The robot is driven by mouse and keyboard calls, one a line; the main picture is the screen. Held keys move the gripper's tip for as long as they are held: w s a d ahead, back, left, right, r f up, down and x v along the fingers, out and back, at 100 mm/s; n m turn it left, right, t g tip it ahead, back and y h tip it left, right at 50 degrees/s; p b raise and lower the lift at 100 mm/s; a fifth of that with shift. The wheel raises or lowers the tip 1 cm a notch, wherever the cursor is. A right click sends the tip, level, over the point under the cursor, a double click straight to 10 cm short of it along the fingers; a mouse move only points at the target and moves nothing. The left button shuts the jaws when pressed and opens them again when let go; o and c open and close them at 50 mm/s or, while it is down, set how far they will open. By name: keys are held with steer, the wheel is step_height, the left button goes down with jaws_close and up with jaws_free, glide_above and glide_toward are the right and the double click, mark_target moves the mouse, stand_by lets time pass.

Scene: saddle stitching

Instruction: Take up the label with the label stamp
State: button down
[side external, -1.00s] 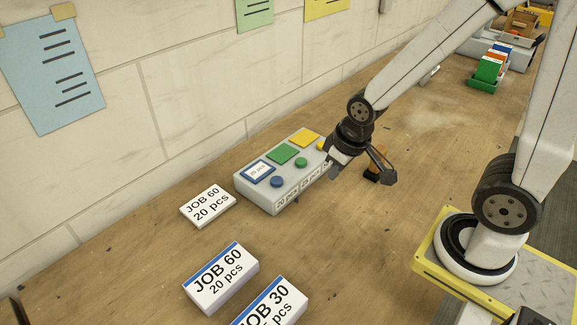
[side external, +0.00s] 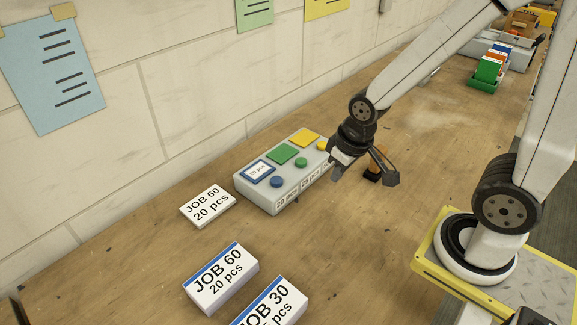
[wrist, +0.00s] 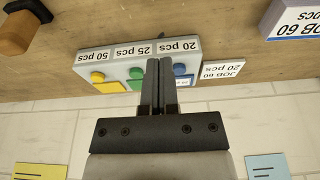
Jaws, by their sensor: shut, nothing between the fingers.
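The label, printed "20 pcs" (side external: 258,171), lies in the blue-framed pad at the left end of a grey box (side external: 268,201). The stamp appears to be the dark block with a wooden part (side external: 374,176), on the bench, partly hidden behind my gripper in the side view. In the wrist view its wooden handle (wrist: 17,33) is at the upper left. My gripper (side external: 338,170) is shut and empty, above the right end of the box in the side view.
The box also has green (side external: 280,154) and yellow (side external: 304,138) pads and coloured buttons. A wall (side external: 190,90) runs behind.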

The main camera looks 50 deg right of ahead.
steer(key=shift+c, duration=0.8)
jaws_free()
steer(key=m+g, duration=0.3)
steer(key=m, duration=1.5)
glide_above(381, 148)
steer(key=shift+w+a+f, duration=0.1)
steer(key=shift+a+f, duration=0.1)
steer(key=shift+f, duration=2.3)
steer(key=shift+d+f, duration=0.15)
steer(key=shift+f, duration=2.45)
